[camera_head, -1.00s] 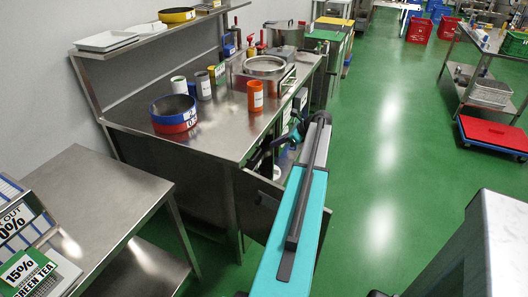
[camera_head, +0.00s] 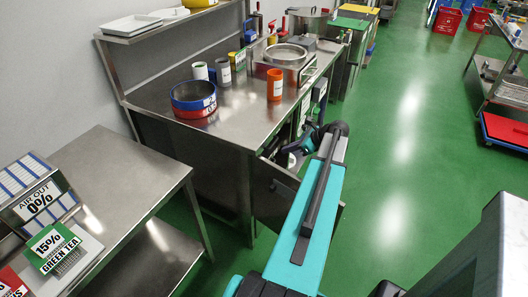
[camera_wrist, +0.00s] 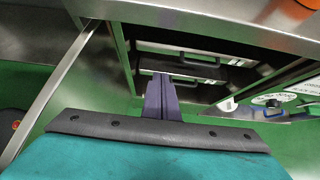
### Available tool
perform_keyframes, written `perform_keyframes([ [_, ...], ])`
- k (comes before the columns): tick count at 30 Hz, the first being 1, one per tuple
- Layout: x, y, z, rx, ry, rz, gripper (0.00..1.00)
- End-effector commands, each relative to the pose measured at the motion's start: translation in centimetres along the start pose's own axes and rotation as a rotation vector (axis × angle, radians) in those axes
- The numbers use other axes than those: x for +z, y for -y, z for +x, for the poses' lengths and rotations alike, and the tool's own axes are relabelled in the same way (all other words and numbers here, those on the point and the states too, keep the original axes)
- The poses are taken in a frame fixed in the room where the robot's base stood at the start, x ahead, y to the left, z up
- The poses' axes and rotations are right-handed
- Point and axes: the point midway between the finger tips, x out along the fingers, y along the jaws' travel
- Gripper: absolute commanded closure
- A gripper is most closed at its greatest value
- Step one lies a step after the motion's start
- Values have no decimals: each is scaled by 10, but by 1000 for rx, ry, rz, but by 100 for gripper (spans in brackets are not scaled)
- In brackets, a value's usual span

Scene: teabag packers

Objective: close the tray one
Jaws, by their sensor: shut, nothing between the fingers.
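In the wrist view, two flat tray fronts with dark bar handles sit one above the other in the open bay under the steel counter: an upper tray (camera_wrist: 155,46) and a lower tray (camera_wrist: 155,66). I see no mark showing which is tray one, and how far either sticks out is unclear. My gripper (camera_wrist: 162,78) has its fingers together and empty, pointing at the bay just below the lower tray's front; contact cannot be told. In the head view my arm hides the trays.
The steel workbench (camera_head: 235,125) holds a blue and red ring (camera_head: 194,100), an orange cup (camera_head: 275,85) and other containers. A lower steel table (camera_head: 125,180) with label cards stands at left. In the wrist view a panel with white labels (camera_wrist: 285,98) is right of the bay.

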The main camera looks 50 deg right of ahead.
Motion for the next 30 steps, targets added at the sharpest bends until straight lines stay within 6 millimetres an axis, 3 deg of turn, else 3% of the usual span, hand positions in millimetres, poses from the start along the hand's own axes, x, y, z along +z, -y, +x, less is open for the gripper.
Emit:
perform_keyframes([
  [11, 1, 0, 11, 1, 0, -2, 100],
  [30, 2, 0, 96, 4, 0, -2, 100],
])
